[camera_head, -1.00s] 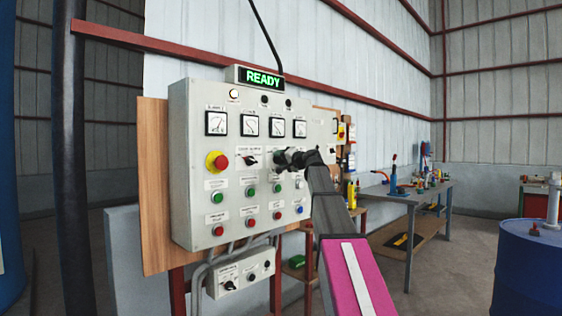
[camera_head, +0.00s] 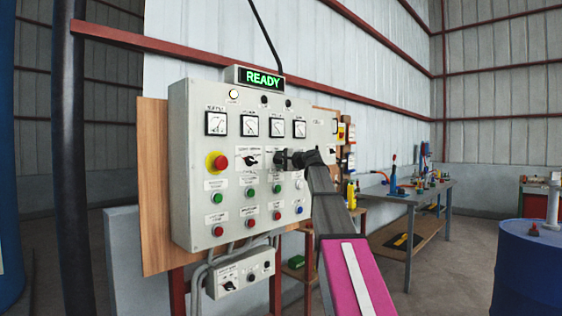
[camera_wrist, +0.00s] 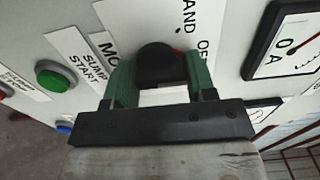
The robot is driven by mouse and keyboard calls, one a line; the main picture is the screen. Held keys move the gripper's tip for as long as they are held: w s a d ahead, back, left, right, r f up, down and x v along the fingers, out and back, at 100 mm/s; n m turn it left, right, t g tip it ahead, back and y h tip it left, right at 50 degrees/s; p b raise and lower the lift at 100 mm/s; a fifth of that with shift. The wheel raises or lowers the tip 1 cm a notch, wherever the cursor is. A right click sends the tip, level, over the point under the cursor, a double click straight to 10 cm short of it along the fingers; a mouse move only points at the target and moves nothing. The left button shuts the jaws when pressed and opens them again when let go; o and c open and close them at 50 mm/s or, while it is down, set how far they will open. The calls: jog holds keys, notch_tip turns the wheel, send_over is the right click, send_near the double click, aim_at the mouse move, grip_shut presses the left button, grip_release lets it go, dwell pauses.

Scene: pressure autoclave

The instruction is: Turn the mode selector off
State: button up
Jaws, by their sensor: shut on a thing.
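The mode selector is a round black knob (camera_wrist: 160,64) in the wrist view, on a white label with partly hidden lettering, "MO", "AND" and "OF". A small red mark shows at its right edge. My gripper (camera_wrist: 161,77) has its two green fingers on either side of the knob and is shut on it. In the head view my gripper (camera_head: 284,160) is against the right half of the grey control panel (camera_head: 182,150). There it hides the knob.
A red emergency button (camera_head: 221,161), another black selector (camera_head: 251,160) and several green and red buttons are close by on the panel. A lit READY sign (camera_head: 262,79) is on top. A workbench (camera_head: 410,197) and a blue drum (camera_head: 528,265) stand to the right.

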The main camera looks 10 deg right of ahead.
jog(key=shift+r, duration=0.15)
jog(key=o, duration=0.9)
jog(key=shift+s, duration=0.1)
jog(key=v, duration=1)
jog(key=shift+s+d, duration=0.2)
